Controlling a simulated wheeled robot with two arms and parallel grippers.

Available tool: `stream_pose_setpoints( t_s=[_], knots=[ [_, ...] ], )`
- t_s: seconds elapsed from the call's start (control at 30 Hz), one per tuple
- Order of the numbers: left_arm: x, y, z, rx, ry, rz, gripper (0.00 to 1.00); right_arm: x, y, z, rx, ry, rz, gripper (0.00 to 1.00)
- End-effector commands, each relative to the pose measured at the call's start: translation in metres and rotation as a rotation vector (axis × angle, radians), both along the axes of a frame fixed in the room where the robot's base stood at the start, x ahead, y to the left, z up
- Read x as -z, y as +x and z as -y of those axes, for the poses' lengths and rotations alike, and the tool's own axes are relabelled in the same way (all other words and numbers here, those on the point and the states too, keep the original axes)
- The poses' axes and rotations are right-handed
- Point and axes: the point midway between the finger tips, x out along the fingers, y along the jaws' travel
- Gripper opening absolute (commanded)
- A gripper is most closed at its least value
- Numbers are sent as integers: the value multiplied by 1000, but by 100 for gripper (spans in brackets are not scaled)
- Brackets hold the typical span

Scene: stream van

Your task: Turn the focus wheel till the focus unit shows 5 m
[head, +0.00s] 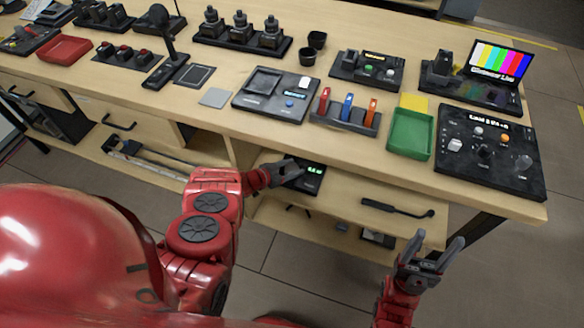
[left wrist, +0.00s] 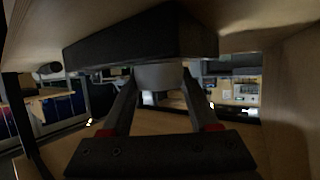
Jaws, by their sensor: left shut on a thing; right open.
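The focus unit (head: 309,178) is a small black box in the open shelf space below the desk top. Its display shows green digits, too small for me to read surely. In the left wrist view the focus unit (left wrist: 140,38) is a dark block with a grey round focus wheel (left wrist: 160,77) on its face. My left gripper (head: 284,170) is at the unit, and its two fingers (left wrist: 160,90) are shut on the wheel from both sides. In the head view the gripper hides the wheel. My right gripper (head: 430,252) is open and empty, in front of the desk's right part.
The desk top (head: 215,120) above holds control panels, a green tray (head: 410,134) and a switcher box (head: 490,150). Its front edge lies just above my left gripper. A black handle (head: 397,208) is to the right of the unit. Floor is free in front.

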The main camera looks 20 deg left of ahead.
Motion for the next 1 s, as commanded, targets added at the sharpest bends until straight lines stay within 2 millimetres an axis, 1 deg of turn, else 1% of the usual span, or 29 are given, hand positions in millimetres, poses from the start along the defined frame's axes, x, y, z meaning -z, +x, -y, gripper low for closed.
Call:
stream_pose_setpoints(
  t_s=[0.17,0.2,0.27,0.3,0.33,0.63,0.77,0.87,0.97,1.0],
  knots=[
    [2,-2,1,2,1,-4,5,0,0,0,0,0,0,63],
    [2,-2,1,2,1,-4,68,0,0,0,0,0,0,63],
    [2,-2,1,1,1,-4,78,0,0,0,0,0,0,63],
    [1,-1,1,1,0,-3,86,0,0,0,0,0,0,63],
    [1,-1,0,1,1,-3,90,0,0,0,0,0,0,63],
    [0,-1,-1,0,1,-2,90,-1,0,0,0,0,0,63],
    [-5,-7,-7,-1,3,-2,90,-4,0,0,0,0,0,63],
    [-12,-19,-15,-4,2,-4,90,-9,0,0,0,0,0,63],
    [-23,-37,-28,-4,1,-2,90,-16,0,0,0,0,0,63],
    [-27,-47,-33,-7,-2,-4,90,-18,0,0,0,0,0,63]
  ],
)
